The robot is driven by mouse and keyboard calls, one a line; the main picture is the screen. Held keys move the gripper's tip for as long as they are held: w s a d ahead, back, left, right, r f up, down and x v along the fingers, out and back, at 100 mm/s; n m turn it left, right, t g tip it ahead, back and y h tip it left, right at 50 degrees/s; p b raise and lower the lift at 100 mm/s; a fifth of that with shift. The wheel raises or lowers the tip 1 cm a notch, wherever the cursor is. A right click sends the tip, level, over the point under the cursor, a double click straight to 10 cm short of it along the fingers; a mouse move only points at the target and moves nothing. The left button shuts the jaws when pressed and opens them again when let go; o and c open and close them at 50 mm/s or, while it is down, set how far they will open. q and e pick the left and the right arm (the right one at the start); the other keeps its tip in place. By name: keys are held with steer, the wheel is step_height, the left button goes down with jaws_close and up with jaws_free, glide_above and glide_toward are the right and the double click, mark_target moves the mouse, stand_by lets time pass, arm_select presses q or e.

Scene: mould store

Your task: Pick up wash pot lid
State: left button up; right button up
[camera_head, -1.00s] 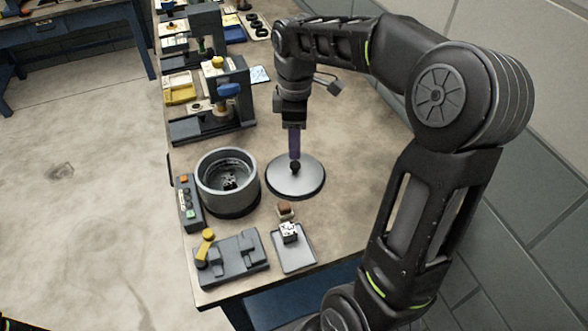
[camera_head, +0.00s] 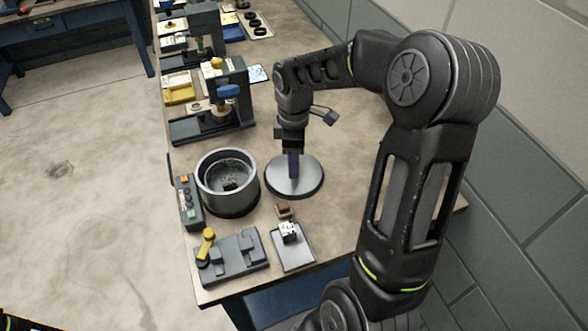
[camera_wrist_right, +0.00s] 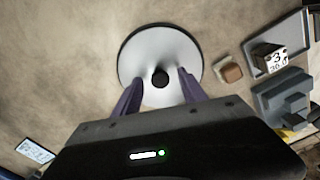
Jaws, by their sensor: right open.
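The wash pot lid (camera_head: 311,182) is a pale grey disc with a dark rim, lying flat on the bench right of the wash pot (camera_head: 205,190). In the right wrist view the lid (camera_wrist_right: 160,45) shows a round black knob (camera_wrist_right: 160,77) at its middle. My right gripper (camera_head: 294,178) points down over the lid, and its purple fingers hide the knob in the head view. In the right wrist view the gripper (camera_wrist_right: 160,90) is open, with one finger on each side of the knob. I cannot tell whether they touch it. My left gripper is not in view.
The open wash pot has something small inside. A control box (camera_head: 188,202) stands left of it. A grey fixture with a yellow lever (camera_head: 232,258) and a tray (camera_head: 294,258) with a white numbered block sit at the front. A brown block (camera_head: 283,209) lies near the lid.

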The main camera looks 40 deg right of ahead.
steer(key=shift+f, duration=0.15)
steer(key=shift+c, duration=0.2)
stand_by(0.3)
jaws_close()
stand_by(0.4)
